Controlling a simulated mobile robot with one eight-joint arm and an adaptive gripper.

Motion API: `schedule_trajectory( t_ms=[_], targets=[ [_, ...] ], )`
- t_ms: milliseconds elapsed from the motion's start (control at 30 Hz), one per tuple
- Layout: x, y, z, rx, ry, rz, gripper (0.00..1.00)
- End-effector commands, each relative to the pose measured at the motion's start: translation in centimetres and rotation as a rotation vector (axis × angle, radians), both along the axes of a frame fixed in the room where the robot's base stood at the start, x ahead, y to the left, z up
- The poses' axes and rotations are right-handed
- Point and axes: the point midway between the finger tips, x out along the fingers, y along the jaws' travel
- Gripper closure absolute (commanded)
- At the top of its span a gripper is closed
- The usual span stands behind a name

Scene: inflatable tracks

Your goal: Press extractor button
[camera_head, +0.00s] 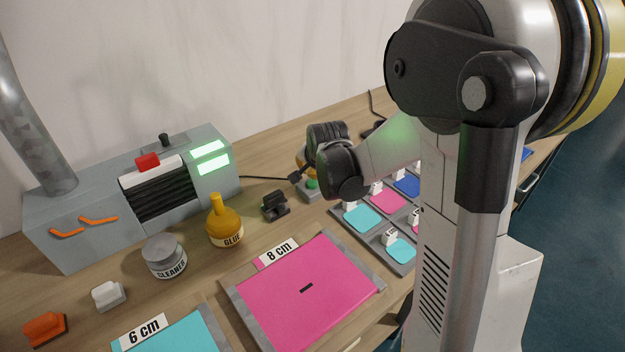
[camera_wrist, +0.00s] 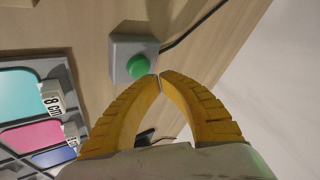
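The button is a green dome (camera_wrist: 138,67) on a small grey box (camera_wrist: 122,48) on the wooden table. In the head view the green button (camera_head: 312,184) shows just left of my black wrist, partly hidden. My gripper's yellow fingers (camera_wrist: 158,75) are shut with tips together and nothing between them. The tips lie right beside the green dome in the wrist view; I cannot tell whether they touch it. In the head view the fingers are mostly hidden behind my wrist. The grey extractor (camera_head: 70,215), with a pipe and lit green panels, stands at the left.
A glue bottle (camera_head: 224,226), a cleaner jar (camera_head: 163,257) and a black clip-like object (camera_head: 274,206) stand left of the button. A tray of coloured patches (camera_head: 345,222) lies beside it. A pink sheet (camera_head: 310,297) lies in front. A black cable (camera_wrist: 195,22) runs from the button box.

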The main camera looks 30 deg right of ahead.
Motion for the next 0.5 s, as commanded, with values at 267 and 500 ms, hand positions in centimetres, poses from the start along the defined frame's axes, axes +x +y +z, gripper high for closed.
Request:
schedule_trajectory(
  t_ms=[267, 500],
  targets=[
    [0.0, 0.0, 0.1, 0.0, 0.0, 0.0, 1.0],
    [0.0, 0.0, 1.8, 0.0, 0.0, 0.0, 1.0]
  ],
)
